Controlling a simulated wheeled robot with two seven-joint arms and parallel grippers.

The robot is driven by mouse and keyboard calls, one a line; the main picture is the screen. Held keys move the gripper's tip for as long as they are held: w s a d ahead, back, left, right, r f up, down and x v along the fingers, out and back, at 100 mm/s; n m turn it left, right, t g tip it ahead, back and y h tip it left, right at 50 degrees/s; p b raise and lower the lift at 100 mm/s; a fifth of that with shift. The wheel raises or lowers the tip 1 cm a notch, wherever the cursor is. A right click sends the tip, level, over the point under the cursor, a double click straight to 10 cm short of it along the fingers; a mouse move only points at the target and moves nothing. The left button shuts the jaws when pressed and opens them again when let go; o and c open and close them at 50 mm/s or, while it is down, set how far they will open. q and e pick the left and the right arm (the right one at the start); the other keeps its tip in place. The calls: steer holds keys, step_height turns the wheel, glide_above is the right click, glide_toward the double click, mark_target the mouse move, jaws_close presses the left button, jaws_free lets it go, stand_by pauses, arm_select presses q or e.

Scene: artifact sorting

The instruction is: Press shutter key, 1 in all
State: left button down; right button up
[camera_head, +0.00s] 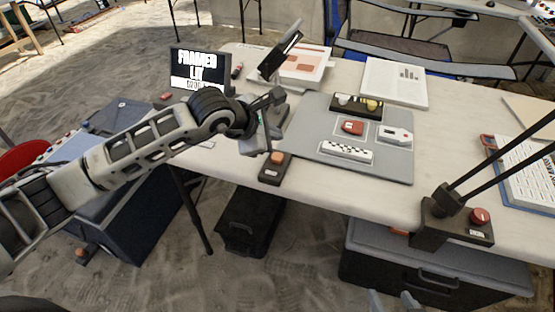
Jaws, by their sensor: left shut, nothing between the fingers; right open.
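A small black box with an orange button (277,158), which looks like the shutter key, sits at the table's front edge, left of the grey board. My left gripper (268,143) is shut and empty, pointing down just above and behind this button. I cannot tell whether its tips touch the button. Another black box with a red button (480,215) stands at the front right of the table. My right gripper (393,301) shows only as two grey fingertips, apart and empty, at the bottom edge, below the table.
The grey board (305,140) carries a red block, a white device, a checkered strip and small artifacts. A screen (197,68) reads "FRAMED" on its top line. A dark phone-like panel (280,55) rises behind my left gripper. Black rods stand at the right.

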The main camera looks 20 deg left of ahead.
mark_target(273, 159)
arm_select(q)
step_height(273, 159, down, 4)
steer(key=shift+r+b, duration=0.2)
steer(key=shift+b, duration=1.05)
arm_select(e)
steer(key=shift+a+f, duration=0.15)
steer(key=shift+f, duration=0.15)
steer(key=shift+f, duration=0.15)
stand_by(0.4)
arm_select(q)
steer(key=shift+f+b, duration=0.45)
steer(key=shift+b, duration=0.2)
arm_select(e)
steer(key=shift+w+f, duration=0.1)
steer(key=shift+f, duration=0.4)
arm_select(q)
steer(key=shift+f+b, duration=0.5)
steer(key=shift+b, duration=0.05)
arm_select(e)
steer(key=shift+f, duration=0.6)
arm_select(q)
steer(key=shift+r, duration=0.1)
steer(key=shift+r+p, duration=0.45)
steer(key=shift+r, duration=0.35)
arm_select(e)
steer(key=shift+r, duration=0.4)
